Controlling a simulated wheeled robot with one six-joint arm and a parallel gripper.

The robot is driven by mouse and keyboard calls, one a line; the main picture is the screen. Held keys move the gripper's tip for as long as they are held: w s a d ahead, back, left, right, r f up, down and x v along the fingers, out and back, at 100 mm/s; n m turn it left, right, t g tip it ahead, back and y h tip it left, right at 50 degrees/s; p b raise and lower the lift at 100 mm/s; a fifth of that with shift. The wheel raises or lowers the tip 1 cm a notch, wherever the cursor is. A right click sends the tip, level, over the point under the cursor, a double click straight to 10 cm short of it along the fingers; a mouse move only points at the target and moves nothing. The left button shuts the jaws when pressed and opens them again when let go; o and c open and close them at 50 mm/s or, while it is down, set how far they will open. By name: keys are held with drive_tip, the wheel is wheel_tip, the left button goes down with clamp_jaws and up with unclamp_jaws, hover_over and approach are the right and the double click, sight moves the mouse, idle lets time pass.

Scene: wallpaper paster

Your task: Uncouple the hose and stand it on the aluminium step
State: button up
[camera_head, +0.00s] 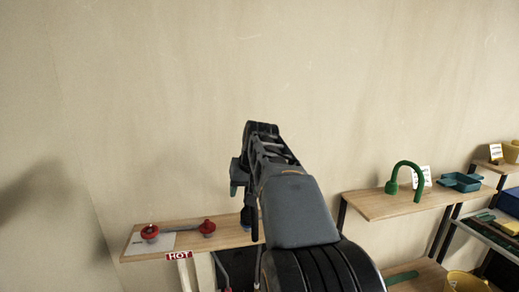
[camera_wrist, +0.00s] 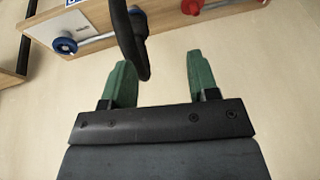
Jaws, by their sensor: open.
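A black hose (camera_wrist: 128,40) hangs as a narrow loop from the wooden board in the wrist view, beside a blue fitting (camera_wrist: 138,20). Its lower bend lies by the left fingertip of my gripper (camera_wrist: 160,58). My gripper is open, with green fingers apart and nothing clearly held between them; I cannot tell whether the hose touches the left finger. In the head view my gripper (camera_head: 237,180) is mostly hidden by my arm, in front of the wall above the left shelf. I cannot clearly identify the aluminium step.
The right shelf (camera_head: 372,204) holds a green bent pipe (camera_head: 407,168) and a teal tray (camera_head: 461,182). A yellow bucket (camera_head: 466,282) stands below. The wall above is clear.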

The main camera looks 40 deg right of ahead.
drive_tip(key=d+r+p, duration=0.2)
drive_tip(key=d+r, duration=0.3)
drive_tip(key=d, duration=0.1)
drive_tip(key=shift+m, duration=0.4)
drive_tip(key=x, duration=0.6)
drive_tip(key=w+p+x, duration=0.1)
drive_tip(key=x, duration=0.6)
drive_tip(key=shift+w, duration=0.15)
clamp_jaws()
